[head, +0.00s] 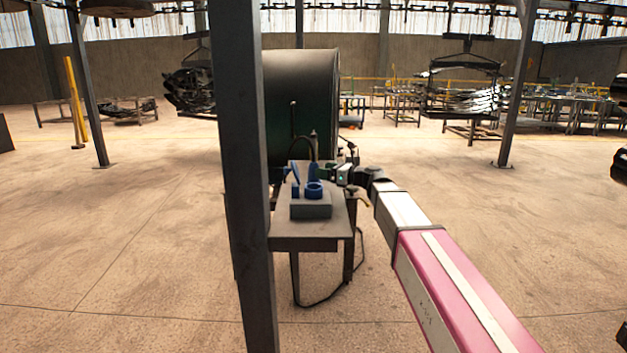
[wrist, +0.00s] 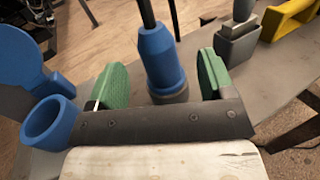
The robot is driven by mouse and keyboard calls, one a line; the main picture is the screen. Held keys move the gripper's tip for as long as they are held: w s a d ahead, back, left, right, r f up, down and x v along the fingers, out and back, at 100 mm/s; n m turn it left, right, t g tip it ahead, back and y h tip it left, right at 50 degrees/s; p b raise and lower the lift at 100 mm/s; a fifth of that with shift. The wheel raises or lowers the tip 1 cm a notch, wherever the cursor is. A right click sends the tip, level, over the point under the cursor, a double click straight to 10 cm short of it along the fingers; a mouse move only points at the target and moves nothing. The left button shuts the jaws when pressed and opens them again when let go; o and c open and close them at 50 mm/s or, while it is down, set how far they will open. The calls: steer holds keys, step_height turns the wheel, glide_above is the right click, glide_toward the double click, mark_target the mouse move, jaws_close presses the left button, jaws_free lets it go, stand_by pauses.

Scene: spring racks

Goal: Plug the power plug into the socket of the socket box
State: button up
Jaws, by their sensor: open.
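The power plug (wrist: 161,55) is a blue, roughly upright cylinder with a black cable leaving its top and a grey lower part. It stands between the two green jaws of my gripper (wrist: 162,80) in the wrist view, with a visible gap on each side. The jaws are open around it. The socket box (head: 310,209) is a grey block on the table in the head view, topped by a blue ring socket (head: 314,190) and a raised blue lid. The blue socket also shows left of my gripper in the wrist view (wrist: 45,125). The plug's lower end is hidden by my gripper.
The small grey table (head: 290,243) carries the socket box and other tools. A grey tool (wrist: 238,35) and a yellow object (wrist: 287,17) lie right of the plug. A dark post (head: 245,180) stands in front of the table's left side. Floor around is mostly clear.

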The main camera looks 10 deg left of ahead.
mark_target(313, 168)
steer(key=x, duration=0.5)
steer(key=shift+s+a, duration=0.1)
steer(key=c, duration=1.1)
